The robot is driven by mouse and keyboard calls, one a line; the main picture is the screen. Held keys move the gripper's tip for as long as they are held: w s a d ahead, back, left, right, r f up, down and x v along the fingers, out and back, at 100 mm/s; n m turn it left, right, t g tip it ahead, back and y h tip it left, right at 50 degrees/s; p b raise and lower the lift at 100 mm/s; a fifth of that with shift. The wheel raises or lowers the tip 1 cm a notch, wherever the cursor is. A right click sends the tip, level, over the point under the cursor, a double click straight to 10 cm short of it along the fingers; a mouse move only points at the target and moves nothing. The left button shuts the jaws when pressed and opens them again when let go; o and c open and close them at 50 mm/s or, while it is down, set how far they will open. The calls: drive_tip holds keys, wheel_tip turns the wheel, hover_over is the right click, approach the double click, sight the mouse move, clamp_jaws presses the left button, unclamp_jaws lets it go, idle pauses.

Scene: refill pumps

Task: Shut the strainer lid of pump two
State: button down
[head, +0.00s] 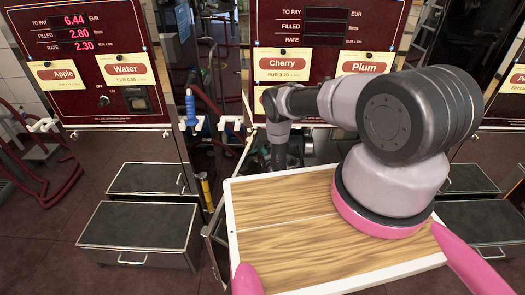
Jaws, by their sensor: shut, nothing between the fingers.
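The middle pump (327,25) is dark red, with a blank display and Cherry and Plum labels. I cannot tell from the picture which pump is number two. No strainer lid can be made out; my arm and the wooden-topped tray cover the middle pump's lower part. My arm rises from the tray's right side, reaches left across the pump front and bends down at the wrist. The wrist goes out of sight behind the tray's far edge, and my gripper's fingers are hidden there.
The wooden-topped tray (285,245) with a white rim fills the lower middle. The left pump (80,60) shows lit figures and Apple and Water labels. Grey-topped boxes with handles (140,225) stand on the floor below it. A blue-handled nozzle (190,108) hangs between the pumps.

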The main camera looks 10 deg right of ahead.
drive_tip(key=shift+s+d+r, duration=0.15)
drive_tip(key=shift+d+r, duration=0.45)
drive_tip(key=shift+d, duration=0.25)
drive_tip(key=s+d+f+m, duration=0.1)
drive_tip(key=d+m, duration=0.1)
drive_tip(key=d, duration=0.5)
drive_tip(key=s+d+f+m+t, duration=0.1)
drive_tip(key=s+d+f+m, duration=0.1)
drive_tip(key=d, duration=0.6)
drive_tip(key=shift+d+t, duration=0.25)
drive_tip(key=shift+t, duration=0.05)
drive_tip(key=shift+s, duration=0.15)
